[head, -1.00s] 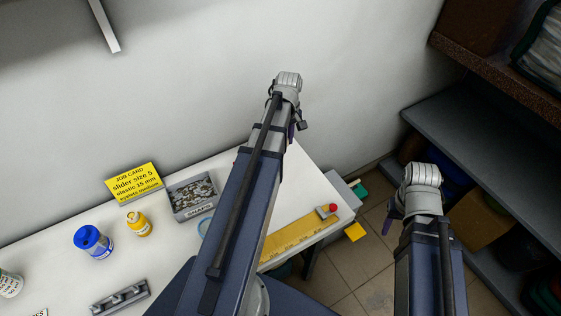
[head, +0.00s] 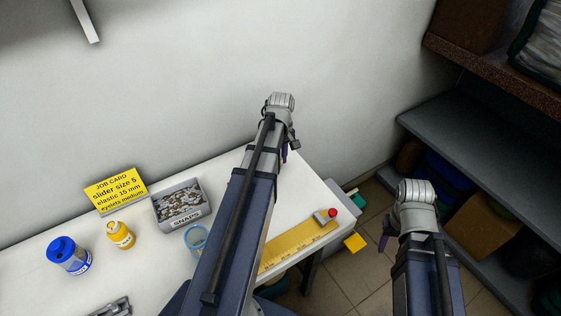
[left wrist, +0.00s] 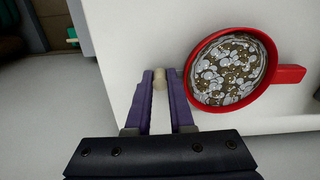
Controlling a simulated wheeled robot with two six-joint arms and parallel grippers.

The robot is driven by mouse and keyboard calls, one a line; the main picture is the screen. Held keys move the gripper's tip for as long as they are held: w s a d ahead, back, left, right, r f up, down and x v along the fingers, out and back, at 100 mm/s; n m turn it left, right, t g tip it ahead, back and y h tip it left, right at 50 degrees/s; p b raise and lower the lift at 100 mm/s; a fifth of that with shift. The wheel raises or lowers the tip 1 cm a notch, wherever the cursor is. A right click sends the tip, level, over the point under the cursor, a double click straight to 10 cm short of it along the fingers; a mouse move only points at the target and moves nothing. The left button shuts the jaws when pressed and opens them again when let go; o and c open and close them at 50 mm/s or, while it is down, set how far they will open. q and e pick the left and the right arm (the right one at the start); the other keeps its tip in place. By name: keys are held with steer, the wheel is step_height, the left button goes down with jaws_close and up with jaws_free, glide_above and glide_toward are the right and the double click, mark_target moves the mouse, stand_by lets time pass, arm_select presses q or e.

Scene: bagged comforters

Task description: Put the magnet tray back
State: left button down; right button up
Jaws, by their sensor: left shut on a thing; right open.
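The magnet tray (left wrist: 230,70) is a red round dish full of small silver and brass-coloured pieces, with a red handle pointing right, in the left wrist view. My left gripper (left wrist: 160,82) has purple fingers closed on a small cream stub (left wrist: 160,78) at the tray's left side, opposite the handle. The join between stub and rim is not clear. In the head view, my left gripper (head: 284,154) is over the table's far right corner, and its arm hides the tray. My right gripper (head: 384,242) is open and apart from the table, to its right.
The white table (head: 150,262) holds a grey bin of small parts (head: 180,203), a yellow job card (head: 116,190), blue (head: 69,256) and yellow (head: 120,235) bottles, a tape roll (head: 196,238) and a yellow ruler (head: 300,242). Dark shelves (head: 480,140) stand right of my right arm.

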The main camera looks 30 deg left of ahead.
arm_select(q)
steer(key=shift+f, duration=0.15)
steer(key=c, duration=0.8)
jaws_free()
step_height(320, 180, up, 12)
steer(key=p, duration=1.2)
steer(key=shift+r, duration=0.25)
steer(key=shift+d, duration=0.15)
steer(key=s+d+m, duration=0.4)
steer(key=d+m, duration=0.1)
steer(key=d, duration=0.4)
steer(key=s+d+m, duration=0.4)
steer(key=d+m, duration=0.2)
steer(key=d, duration=0.4)
steer(key=s+d+m+y, duration=0.1)
steer(key=s+d+m, duration=0.2)
steer(key=d+m, duration=0.3)
steer(key=shift+s+d, duration=0.2)
steer(key=shift+d, duration=0.75)
steer(key=shift+s+d, duration=0.2)
steer(key=shift+d, duration=0.75)
